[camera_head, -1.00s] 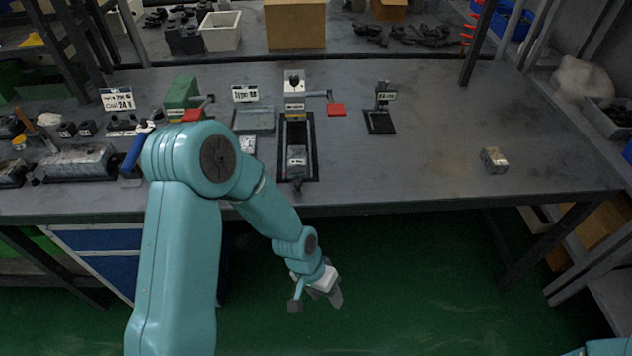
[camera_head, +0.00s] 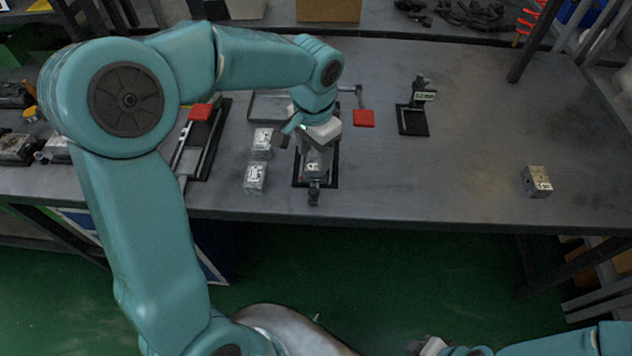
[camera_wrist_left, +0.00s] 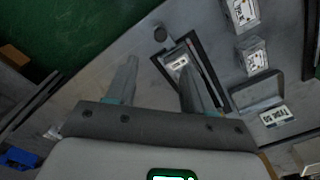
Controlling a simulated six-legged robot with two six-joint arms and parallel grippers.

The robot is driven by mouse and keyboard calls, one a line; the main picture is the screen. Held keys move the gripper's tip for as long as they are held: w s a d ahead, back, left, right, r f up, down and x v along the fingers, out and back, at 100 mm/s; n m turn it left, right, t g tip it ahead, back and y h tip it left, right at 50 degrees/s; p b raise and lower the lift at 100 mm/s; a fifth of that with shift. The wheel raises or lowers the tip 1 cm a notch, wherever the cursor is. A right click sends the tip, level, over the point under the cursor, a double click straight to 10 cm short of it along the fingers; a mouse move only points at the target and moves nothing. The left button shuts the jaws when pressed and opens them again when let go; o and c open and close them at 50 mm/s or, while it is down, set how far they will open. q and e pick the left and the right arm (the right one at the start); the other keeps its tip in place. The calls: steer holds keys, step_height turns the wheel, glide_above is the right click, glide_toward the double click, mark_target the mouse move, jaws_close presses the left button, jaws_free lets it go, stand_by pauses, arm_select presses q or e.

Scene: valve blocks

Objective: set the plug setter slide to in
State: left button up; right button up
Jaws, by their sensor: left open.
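What looks like the plug setter (camera_head: 334,176) is a dark-framed fixture at the middle of the bench's front. Its slide carries a grey labelled block (camera_head: 316,164), with a dark knob (camera_head: 314,192) at the near end. The wrist view shows the frame (camera_wrist_left: 208,72), the label (camera_wrist_left: 180,62) and the round knob (camera_wrist_left: 160,34). My left gripper (camera_head: 298,146) hangs over the fixture and hides its far part. At the bottom edge, my right gripper (camera_head: 430,346) is partly cut off.
Two labelled metal blocks (camera_head: 255,178) stand left of the fixture. A red pad (camera_head: 364,118) on a lever lies to its right, with a small dark stand (camera_head: 413,122) beyond. Another metal block (camera_head: 537,181) sits far right. The bench between is clear.

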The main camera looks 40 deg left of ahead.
mark_target(313, 189)
arm_select(q)
steer(key=f, duration=1.2)
steer(key=shift+s+a, duration=0.15)
steer(key=shift+s, duration=0.05)
steer(key=shift+f, duration=0.3)
jaws_close()
steer(key=shift+w, duration=0.15)
